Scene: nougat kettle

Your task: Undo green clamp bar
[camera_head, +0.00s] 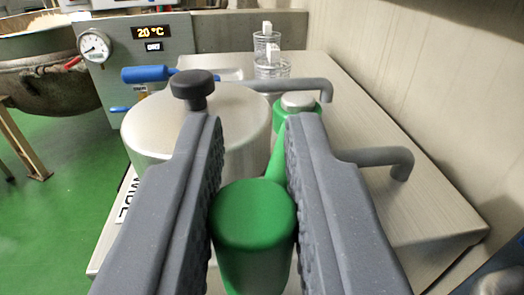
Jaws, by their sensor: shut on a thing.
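The green clamp bar (253,222) is in the foreground, its thick rounded end between my fingers. A thin green part (277,160) runs back from it toward a green collar (295,123) with a pale metal cap on the table. My gripper (252,190) is shut on the green end, with both textured pads against its sides. A pale round metal lid or vessel (150,120) with a black knob (193,88) stands behind my left finger. My fingers hide part of the vessel and the lower part of the bar.
Grey bent pipes (385,157) stick out over the table (440,200) at right. Clear jars (268,55) stand at the back. A blue handle (148,74) lies before a grey panel (165,60) reading 20 °C. A large kettle (50,85) stands far left. A wall bounds the right.

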